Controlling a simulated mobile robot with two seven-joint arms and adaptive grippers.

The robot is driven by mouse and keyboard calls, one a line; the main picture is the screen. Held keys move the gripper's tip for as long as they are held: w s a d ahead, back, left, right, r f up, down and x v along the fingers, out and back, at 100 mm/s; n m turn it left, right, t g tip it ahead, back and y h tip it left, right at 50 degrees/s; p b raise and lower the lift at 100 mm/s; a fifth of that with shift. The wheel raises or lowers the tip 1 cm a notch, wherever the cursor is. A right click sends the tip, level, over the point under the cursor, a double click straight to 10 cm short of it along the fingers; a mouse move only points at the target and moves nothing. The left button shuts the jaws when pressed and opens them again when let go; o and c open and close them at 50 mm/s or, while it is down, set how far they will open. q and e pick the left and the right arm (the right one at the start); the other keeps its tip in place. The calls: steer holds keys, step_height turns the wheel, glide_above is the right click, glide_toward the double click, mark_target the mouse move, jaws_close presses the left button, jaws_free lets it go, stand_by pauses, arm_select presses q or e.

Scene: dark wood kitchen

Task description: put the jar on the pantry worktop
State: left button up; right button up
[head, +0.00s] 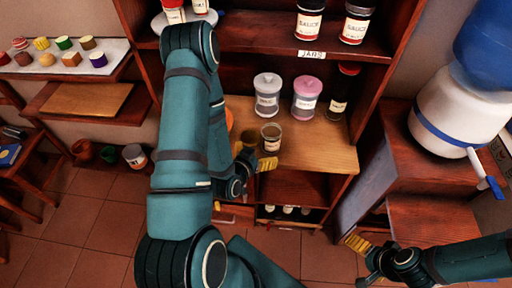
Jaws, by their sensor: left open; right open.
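A small glass jar (271,138) with a pale label and dark contents stands upright on the wooden pantry worktop (325,150), near its front edge. My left gripper (253,158) is open, its yellow fingertips just in front and to the left of this jar; I cannot tell whether they touch it. Behind stand a white-lidded jar (267,97) and a pink-lidded jar (307,98), both upright on the worktop.
A dark sauce bottle (341,92) stands at the worktop's right rear. An orange item (229,119) is partly hidden behind my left arm. Sauce bottles stand on the upper shelf (270,42). A water dispenser (445,115) stands at right. The worktop's right front is clear.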

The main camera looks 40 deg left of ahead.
arm_select(q)
steer(key=shift+s+d+r+p, duration=0.1)
steer(key=shift+s+r+p, duration=0.1)
steer(key=shift+s+p, duration=0.25)
steer(key=s+d+f+g+h, duration=0.2)
steer(key=d+g, duration=0.3)
steer(key=d, duration=0.5)
steer(key=s+d+f+g+h, duration=0.3)
steer(key=d+g, duration=0.3)
steer(key=d, duration=0.5)
steer(key=shift+s+f+h, duration=0.2)
steer(key=shift+f+h, duration=0.1)
steer(key=shift+h, duration=0.2)
steer(key=f+b, duration=0.3)
steer(key=shift+s+d+f, duration=0.1)
steer(key=shift+s+d, duration=0.05)
steer(key=shift+s, duration=0.1)
